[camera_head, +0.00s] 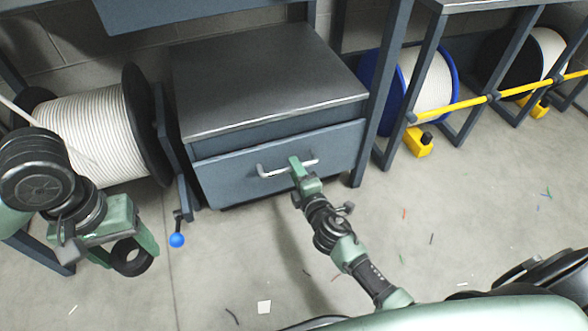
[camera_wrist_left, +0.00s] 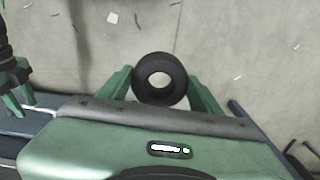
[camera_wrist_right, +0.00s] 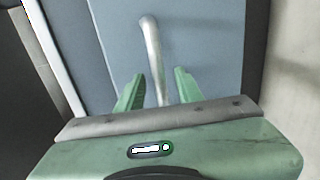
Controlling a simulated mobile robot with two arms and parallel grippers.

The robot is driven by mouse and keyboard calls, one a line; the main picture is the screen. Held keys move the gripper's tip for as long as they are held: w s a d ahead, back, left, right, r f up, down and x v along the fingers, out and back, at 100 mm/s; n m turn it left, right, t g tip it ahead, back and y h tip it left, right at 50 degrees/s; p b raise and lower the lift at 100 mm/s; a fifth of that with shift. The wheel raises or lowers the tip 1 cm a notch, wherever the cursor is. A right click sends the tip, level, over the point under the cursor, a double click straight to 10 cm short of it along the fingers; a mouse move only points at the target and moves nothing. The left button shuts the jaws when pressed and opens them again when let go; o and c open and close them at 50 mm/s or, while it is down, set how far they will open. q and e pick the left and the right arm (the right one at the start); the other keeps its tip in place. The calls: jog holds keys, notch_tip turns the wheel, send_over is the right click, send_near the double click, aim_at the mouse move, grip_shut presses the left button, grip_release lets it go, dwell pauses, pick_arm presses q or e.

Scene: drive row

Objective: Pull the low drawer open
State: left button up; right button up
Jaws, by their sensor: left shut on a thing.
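The low drawer (camera_head: 230,178) is the blue-grey front of a cabinet under a dark metal top, and it looks shut. Its pale bar handle (camera_head: 271,173) runs across the front and also shows in the right wrist view (camera_wrist_right: 151,42). My right gripper (camera_head: 296,163) is at the handle. In the right wrist view its open fingers (camera_wrist_right: 158,88) stand on either side of the bar, with small gaps. My left gripper (camera_head: 136,250) is away to the left, shut on a black ring (camera_wrist_left: 160,58), which it holds above the floor.
A cable reel (camera_head: 85,135) stands left of the cabinet, near a blue ball-ended lever (camera_head: 177,240). The floor before the drawer is clear except for small scraps.

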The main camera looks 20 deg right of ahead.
jog(key=shift+x, duration=0.8)
grip_shut()
dwell(0.9)
